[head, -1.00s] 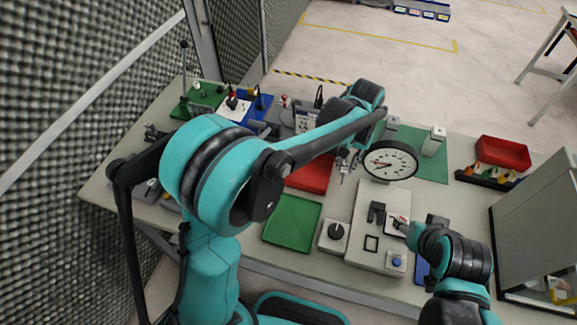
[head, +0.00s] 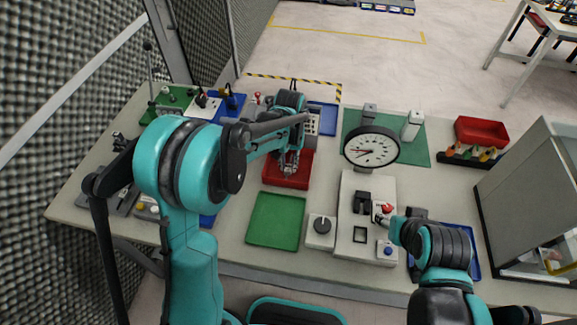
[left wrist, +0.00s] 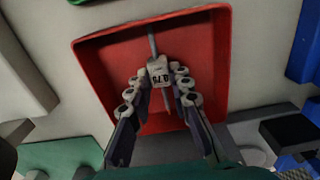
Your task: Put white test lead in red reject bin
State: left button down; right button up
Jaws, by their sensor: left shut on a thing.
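The white test lead (left wrist: 158,72) is a small white block with dark print and a thin grey rod, seen in the left wrist view. My left gripper (left wrist: 160,84) is shut on it, with a finger on each side. The gripper (head: 289,166) is over the red reject bin (head: 302,181), which also fills the middle of the left wrist view (left wrist: 208,55). The lead lies within the bin's outline there; its height above the floor is unclear. My right gripper (head: 386,215) is at the grey fixture, its fingers too small to read.
A green tray (head: 275,222) is in front of the red bin. A round dial gauge (head: 371,147) stands to its right, behind the fixture (head: 358,260). A knob box (head: 321,231) is beside the fixture. Another red bin (head: 482,131) is at the far right.

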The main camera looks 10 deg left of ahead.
pick_arm(q)
jog(key=shift+f, duration=0.2)
jog(key=c, duration=1.4)
grip_release()
jog(key=shift+o, duration=0.2)
